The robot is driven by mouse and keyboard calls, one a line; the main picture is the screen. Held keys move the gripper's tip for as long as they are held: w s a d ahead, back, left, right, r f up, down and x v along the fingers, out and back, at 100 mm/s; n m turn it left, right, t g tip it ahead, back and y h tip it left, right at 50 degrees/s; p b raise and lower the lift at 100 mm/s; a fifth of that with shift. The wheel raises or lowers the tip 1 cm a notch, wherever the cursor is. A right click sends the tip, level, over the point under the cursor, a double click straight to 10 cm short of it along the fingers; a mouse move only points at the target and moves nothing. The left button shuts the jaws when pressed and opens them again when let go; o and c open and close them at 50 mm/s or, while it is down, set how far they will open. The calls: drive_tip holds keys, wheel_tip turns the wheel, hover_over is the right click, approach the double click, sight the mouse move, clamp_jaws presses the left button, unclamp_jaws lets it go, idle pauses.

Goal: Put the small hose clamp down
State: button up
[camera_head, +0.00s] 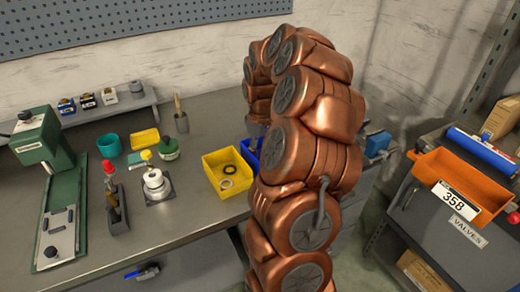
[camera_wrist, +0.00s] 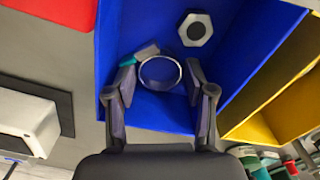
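The small hose clamp (camera_wrist: 160,73) is a thin metal ring with a grey screw housing at its upper left and a teal bit beside it. In the wrist view it sits centred between the fingertips of my gripper (camera_wrist: 160,76), which is shut on it from both sides. Both are over the inside of a blue bin (camera_wrist: 120,20). A dark and light hexagonal part (camera_wrist: 195,29) lies in that bin beyond the clamp. In the head view my copper arm hides the gripper and clamp; only part of the blue bin (camera_head: 251,150) shows.
A yellow bin (camera_head: 223,155) with rings in it stands left of the blue bin; a yellow bin also shows in the wrist view (camera_wrist: 285,85). A green press (camera_head: 45,145) and small tools stand further left. An orange bin (camera_head: 465,170) is on the right cabinet.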

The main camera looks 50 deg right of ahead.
sight(260, 153)
drive_tip(key=shift+r, duration=0.15)
wheel_tip(260, 153, up, 11)
drive_tip(key=b, duration=0.1)
drive_tip(key=s+a+r+n, duration=0.1)
drive_tip(key=a+r, duration=0.1)
drive_tip(key=a, duration=1.2)
drive_tip(key=s+a+f, duration=0.1)
drive_tip(key=s+a, duration=0.5)
drive_tip(key=a, duration=0.3)
drive_tip(key=s+a+f+m+g, duration=0.1)
drive_tip(key=s+a+f, duration=0.2)
drive_tip(key=s, duration=0.5)
drive_tip(key=s+a+f+m, duration=0.1)
drive_tip(key=s+a+f, duration=0.3)
drive_tip(key=s, duration=0.5)
drive_tip(key=shift+a+f+g, duration=0.25)
drive_tip(key=shift+a+g, duration=0.15)
drive_tip(key=shift+a, duration=0.8)
drive_tip(key=shift+s+r, duration=0.1)
